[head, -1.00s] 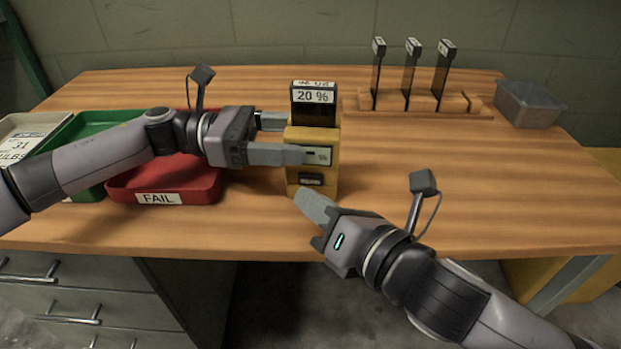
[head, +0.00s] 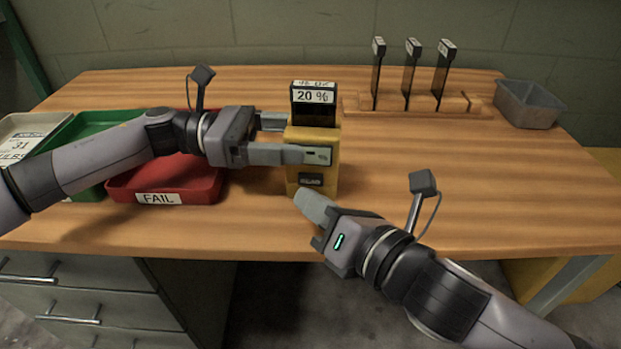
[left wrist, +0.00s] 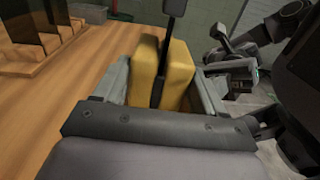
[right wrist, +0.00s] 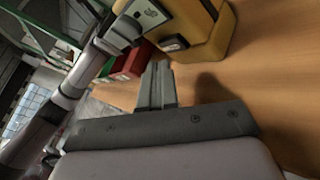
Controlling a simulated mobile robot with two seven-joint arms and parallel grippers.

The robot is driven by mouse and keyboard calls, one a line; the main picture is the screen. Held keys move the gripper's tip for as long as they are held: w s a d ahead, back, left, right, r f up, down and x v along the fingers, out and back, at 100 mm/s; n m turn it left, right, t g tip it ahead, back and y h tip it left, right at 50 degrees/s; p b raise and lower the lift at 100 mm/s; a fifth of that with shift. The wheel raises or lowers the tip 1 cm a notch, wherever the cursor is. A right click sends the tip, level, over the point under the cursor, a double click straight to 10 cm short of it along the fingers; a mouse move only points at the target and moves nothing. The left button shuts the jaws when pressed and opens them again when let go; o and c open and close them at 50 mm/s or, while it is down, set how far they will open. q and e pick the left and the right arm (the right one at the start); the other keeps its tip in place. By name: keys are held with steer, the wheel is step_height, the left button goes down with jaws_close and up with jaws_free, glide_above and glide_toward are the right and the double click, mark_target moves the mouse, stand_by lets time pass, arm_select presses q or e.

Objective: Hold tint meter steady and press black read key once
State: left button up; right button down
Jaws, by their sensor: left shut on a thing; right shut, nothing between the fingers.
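The yellow tint meter (head: 314,170) stands upright on the bench, with a dark sample labelled 20 % (head: 314,105) in its top. My left gripper (head: 285,137) is shut on the meter from the left, a finger on either side; the left wrist view also shows the yellow body (left wrist: 165,72) between the fingers. The black read key (head: 311,180) is low on the front face, below a small display (head: 318,156) that a left finger partly covers. My right gripper (head: 307,200) is shut and empty, its tips just below and in front of the key. In the right wrist view the key (right wrist: 174,43) appears ahead of the fingertips, apart from them.
A red FAIL tray (head: 165,185) and a green tray (head: 85,125) lie at the left under my left arm. A wooden rack (head: 420,104) with three dark samples and a grey bin (head: 530,104) stand at the back right. The right bench area is clear.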

steer(key=shift+w, duration=0.1)
stand_by(0.5)
steer(key=shift+w, duration=0.35)
steer(key=shift+w+d, duration=0.1)
steer(key=shift+w, duration=0.3)
stand_by(0.7)
steer(key=shift+s, duration=0.85)
steer(key=s, duration=0.5)
steer(key=shift+a, duration=0.35)
stand_by(0.3)
